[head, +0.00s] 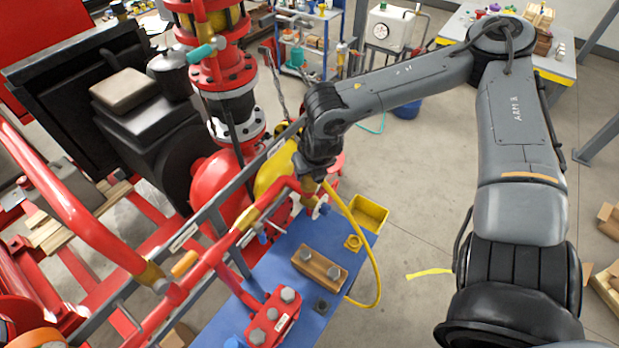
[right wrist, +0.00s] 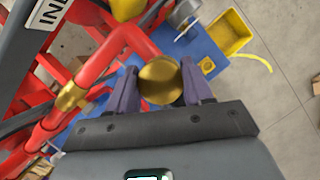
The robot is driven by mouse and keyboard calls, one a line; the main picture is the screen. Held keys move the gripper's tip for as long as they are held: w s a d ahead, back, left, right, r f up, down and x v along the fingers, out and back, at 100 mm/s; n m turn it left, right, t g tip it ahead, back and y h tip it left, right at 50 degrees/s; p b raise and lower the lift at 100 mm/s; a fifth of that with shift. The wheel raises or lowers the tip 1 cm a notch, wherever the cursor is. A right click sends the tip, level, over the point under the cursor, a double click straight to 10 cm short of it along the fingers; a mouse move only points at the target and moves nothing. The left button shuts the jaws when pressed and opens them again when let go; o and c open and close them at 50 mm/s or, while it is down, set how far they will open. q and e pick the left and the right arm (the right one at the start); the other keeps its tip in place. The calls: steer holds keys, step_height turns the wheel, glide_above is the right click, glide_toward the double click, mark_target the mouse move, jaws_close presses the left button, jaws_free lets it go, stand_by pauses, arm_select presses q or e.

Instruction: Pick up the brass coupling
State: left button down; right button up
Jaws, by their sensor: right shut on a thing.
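The brass coupling (right wrist: 160,80) shows in the right wrist view as a round, gold-coloured piece between two purple fingers. My right gripper (right wrist: 161,84) is shut on it. In the head view my right gripper (head: 312,182) points down at the end of the red pipe, above the blue bench. A small bit of the brass coupling (head: 309,186) shows under it there; the rest is hidden by the wrist. The red pipe (right wrist: 141,42) passes right behind the coupling in the wrist view; I cannot tell whether they touch. My left gripper is not in view.
The blue bench (head: 292,243) holds a wooden block (head: 319,266) with bolts, a red block (head: 272,321) and a yellow bin (head: 369,212). A yellow hose (head: 372,270) hangs beside it. A grey rail and red pipes lie close to the left. The floor to the right is mostly clear.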

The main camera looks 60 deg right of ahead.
steer(key=shift+r, duration=0.2)
steer(key=shift+w+r, duration=0.1)
steer(key=shift+r, duration=0.65)
step_height(320, 180, up, 26)
steer(key=b, duration=0.4)
steer(key=shift+r, duration=0.2)
